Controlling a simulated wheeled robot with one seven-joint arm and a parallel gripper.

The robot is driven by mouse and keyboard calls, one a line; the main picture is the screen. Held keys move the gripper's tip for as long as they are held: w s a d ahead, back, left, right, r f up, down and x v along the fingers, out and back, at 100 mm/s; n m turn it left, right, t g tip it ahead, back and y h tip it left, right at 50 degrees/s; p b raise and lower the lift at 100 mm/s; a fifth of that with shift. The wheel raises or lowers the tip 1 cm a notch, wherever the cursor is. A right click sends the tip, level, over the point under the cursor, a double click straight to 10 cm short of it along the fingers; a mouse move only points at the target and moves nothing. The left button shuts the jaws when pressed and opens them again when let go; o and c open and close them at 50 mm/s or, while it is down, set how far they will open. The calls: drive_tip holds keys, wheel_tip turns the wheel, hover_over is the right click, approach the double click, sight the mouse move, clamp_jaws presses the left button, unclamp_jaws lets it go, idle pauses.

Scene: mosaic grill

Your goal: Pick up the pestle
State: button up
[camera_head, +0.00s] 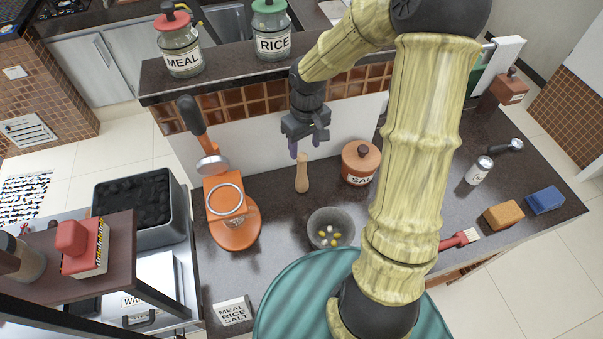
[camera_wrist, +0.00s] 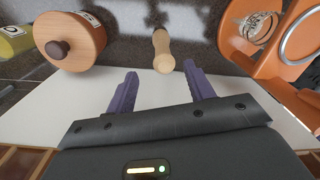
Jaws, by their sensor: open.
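The pestle (camera_head: 302,174) is a light wooden, rounded stick standing upright on the dark counter, left of the salt jar. In the wrist view the pestle (camera_wrist: 163,51) shows beyond the fingertips, roughly centred between them. My gripper (camera_head: 307,150) is open and empty, with its purple fingers pointing down above the pestle and a little behind it. In the wrist view my gripper (camera_wrist: 160,82) has its two fingers spread apart. The pestle is clear of both fingers there.
A grey mortar (camera_head: 331,215) with small yellow and white bits stands in front. The wooden salt jar (camera_head: 360,163) is to the right. An orange machine (camera_head: 233,222) is to the left. A white wall panel (camera_head: 245,150) rises behind the counter. Glass jars (camera_head: 181,50) stand on the ledge above.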

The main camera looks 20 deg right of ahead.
sight(302, 156)
drive_tip(key=shift+f, duration=0.35)
drive_tip(key=shift+a+f+p, duration=0.2)
drive_tip(key=shift+f+p, duration=0.05)
drive_tip(key=shift+f, duration=1.05)
drive_tip(key=shift+a+f+p, duration=0.15)
drive_tip(key=shift+f+p, duration=0.1)
drive_tip(key=shift+f, duration=1.05)
clamp_jaws()
